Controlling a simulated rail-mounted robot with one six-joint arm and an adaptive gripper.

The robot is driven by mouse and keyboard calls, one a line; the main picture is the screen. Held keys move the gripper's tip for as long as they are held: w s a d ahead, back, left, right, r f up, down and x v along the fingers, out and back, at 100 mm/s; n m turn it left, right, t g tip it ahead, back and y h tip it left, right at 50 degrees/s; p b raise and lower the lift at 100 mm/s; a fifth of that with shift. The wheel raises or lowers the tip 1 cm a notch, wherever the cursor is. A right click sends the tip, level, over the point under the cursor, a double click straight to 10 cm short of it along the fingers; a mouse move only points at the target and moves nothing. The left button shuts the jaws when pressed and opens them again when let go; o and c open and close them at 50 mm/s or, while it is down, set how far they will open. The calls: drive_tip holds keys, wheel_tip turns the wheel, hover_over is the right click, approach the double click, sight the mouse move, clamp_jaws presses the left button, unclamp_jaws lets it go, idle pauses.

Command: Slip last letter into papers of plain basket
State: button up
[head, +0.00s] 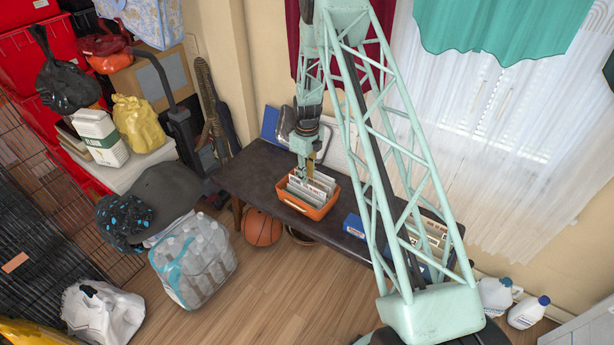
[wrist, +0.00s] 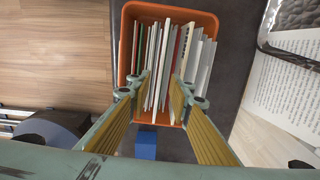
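An orange basket (head: 304,208) of upright papers (head: 316,187) stands on the dark table, with a small pale patch on its front. In the wrist view the orange basket (wrist: 168,10) holds a tight row of thin papers (wrist: 160,60), mostly white, some red and green. My gripper (head: 311,172) points down over it. In the wrist view my gripper (wrist: 160,90) has its yellow-padded fingers spread, with papers visible between them; I cannot tell whether they touch any. A blue basket (head: 354,226) with papers (head: 430,235) stands to the right, partly hidden by my arm.
The dark table (head: 245,172) is bare at its left end. A basketball (head: 262,227) and bagged bottles (head: 193,258) are on the floor in front. A curtained window is behind.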

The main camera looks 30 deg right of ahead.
drive_tip(key=shift+r, duration=0.15)
wheel_tip(320, 180, up, 12)
idle(0.9)
idle(0.8)
